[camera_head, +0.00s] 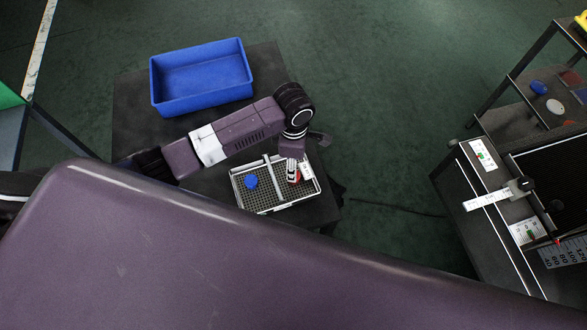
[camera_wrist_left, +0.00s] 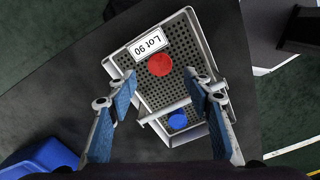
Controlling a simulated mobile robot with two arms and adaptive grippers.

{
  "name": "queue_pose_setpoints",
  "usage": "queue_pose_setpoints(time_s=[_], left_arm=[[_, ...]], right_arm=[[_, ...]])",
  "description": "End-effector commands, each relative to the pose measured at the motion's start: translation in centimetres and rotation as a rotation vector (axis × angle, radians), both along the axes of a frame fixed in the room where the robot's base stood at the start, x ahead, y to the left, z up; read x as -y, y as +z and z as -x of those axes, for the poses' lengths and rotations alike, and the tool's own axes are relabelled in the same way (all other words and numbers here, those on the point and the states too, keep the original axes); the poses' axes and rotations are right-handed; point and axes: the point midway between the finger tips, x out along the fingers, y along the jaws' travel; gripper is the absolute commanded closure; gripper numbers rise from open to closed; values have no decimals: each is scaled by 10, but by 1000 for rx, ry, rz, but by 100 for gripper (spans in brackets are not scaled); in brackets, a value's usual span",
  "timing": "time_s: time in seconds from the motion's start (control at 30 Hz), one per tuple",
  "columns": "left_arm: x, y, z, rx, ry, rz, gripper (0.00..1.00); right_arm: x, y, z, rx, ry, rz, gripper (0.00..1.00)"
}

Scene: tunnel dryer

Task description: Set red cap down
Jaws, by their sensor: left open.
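The red cap (camera_wrist_left: 160,65) lies on the perforated floor of the tray (camera_wrist_left: 184,93), near the label end, in the left wrist view. In the head view the red cap (camera_head: 297,177) shows only partly beside my left gripper (camera_head: 292,176). My left gripper (camera_wrist_left: 163,95) is open, with its blue-padded fingers apart and nothing between them touching the cap. A blue cap (camera_head: 251,182) lies in the other compartment of the tray, past the divider bar; it also shows in the left wrist view (camera_wrist_left: 178,121). My right gripper is in neither view.
The tray stands on a dark table (camera_head: 215,185). An empty blue bin (camera_head: 202,78) stands farther back on it and shows at lower left in the wrist view. A bench with a measuring scale (camera_head: 486,200) and a shelf with several caps stand at the right.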

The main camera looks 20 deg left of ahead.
Motion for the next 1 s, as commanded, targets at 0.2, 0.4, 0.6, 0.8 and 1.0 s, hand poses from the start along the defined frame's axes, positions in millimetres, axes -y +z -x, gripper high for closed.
queue_pose_setpoints(time_s=[0.2, 0.4, 0.6, 0.8, 1.0], left_arm=[[1, 42, 0, 1, 1, 2, 53], [0, 58, 0, 0, 1, 0, 53], [0, 60, 0, -1, 1, -1, 53], [0, 59, 0, -1, 1, -1, 53], [0, 59, 0, -1, 0, -1, 53]], right_arm=[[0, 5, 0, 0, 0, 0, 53], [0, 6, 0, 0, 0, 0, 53], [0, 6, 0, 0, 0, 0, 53], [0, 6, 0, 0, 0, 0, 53], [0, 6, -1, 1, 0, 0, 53]])
